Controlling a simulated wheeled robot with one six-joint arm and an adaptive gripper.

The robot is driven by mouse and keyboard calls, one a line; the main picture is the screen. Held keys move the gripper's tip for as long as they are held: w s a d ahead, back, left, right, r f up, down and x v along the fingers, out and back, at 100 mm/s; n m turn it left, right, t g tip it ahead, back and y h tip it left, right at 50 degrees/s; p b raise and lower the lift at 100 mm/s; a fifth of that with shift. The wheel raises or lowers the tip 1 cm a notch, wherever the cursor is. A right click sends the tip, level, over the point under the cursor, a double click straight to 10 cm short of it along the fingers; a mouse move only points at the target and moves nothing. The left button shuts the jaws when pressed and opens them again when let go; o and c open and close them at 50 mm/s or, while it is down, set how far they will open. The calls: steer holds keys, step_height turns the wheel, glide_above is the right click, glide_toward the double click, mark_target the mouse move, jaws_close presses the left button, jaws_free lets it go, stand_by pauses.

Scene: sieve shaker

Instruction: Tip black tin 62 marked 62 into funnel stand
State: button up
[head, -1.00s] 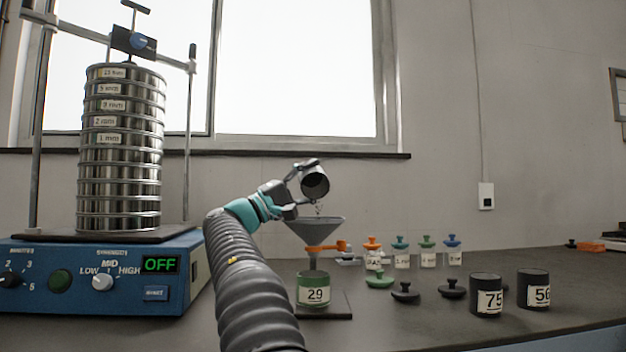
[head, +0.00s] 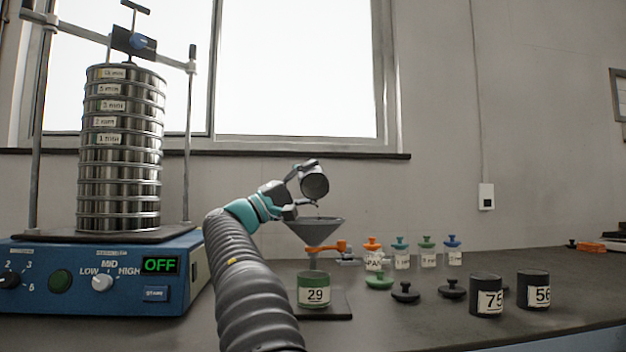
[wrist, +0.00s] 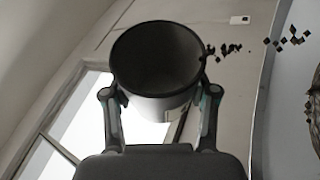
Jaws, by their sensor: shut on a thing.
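My gripper (head: 298,182) is shut on a black tin (head: 314,184) and holds it tipped above the funnel (head: 316,230). The tin's mouth tilts toward the funnel, and its number is not visible. In the wrist view the tin (wrist: 155,103) sits between my two fingers, and its dark inside looks empty. Dark grains hang in the air to the right of its mouth in that view. The grey funnel sits in an orange holder above a green tin marked 29 (head: 314,291). A few specks show between tin and funnel.
Black tins marked 75 (head: 486,296) and 56 (head: 533,290) stand at right. Black lids (head: 405,293) and a green lid (head: 379,282) lie nearby. Several small jars (head: 427,252) stand behind. The sieve shaker (head: 120,150) at left reads OFF.

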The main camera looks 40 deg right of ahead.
mark_target(310, 191)
steer(key=shift+w+d+f+t, duration=0.15)
steer(key=shift+w+f, duration=0.1)
steer(key=shift+f, duration=0.15)
steer(key=shift+w+d+f+t, duration=0.1)
steer(key=shift+w+f+t, duration=0.1)
steer(key=shift+f, duration=0.15)
steer(key=shift+w+r+n+p, duration=0.1)
steer(key=shift+n+p, duration=0.35)
steer(key=shift+n, duration=0.25)
steer(key=shift+w+d+n+t+p, duration=0.15)
steer(key=shift+n+t+p, duration=0.35)
steer(key=shift+n, duration=0.1)
steer(key=shift+w+d+n+t+p, duration=0.15)
steer(key=shift+n+t+p, duration=0.3)
steer(key=shift+n, duration=0.15)
steer(key=shift+w+d+f+n+t+y+p, duration=0.15)
steer(key=shift+f+n+t+y+p, duration=0.15)
steer(key=shift+n+t+p, duration=0.45)
steer(key=shift+f+n, duration=0.2)
steer(key=shift+n, duration=0.25)
steer(key=shift+r, duration=0.1)
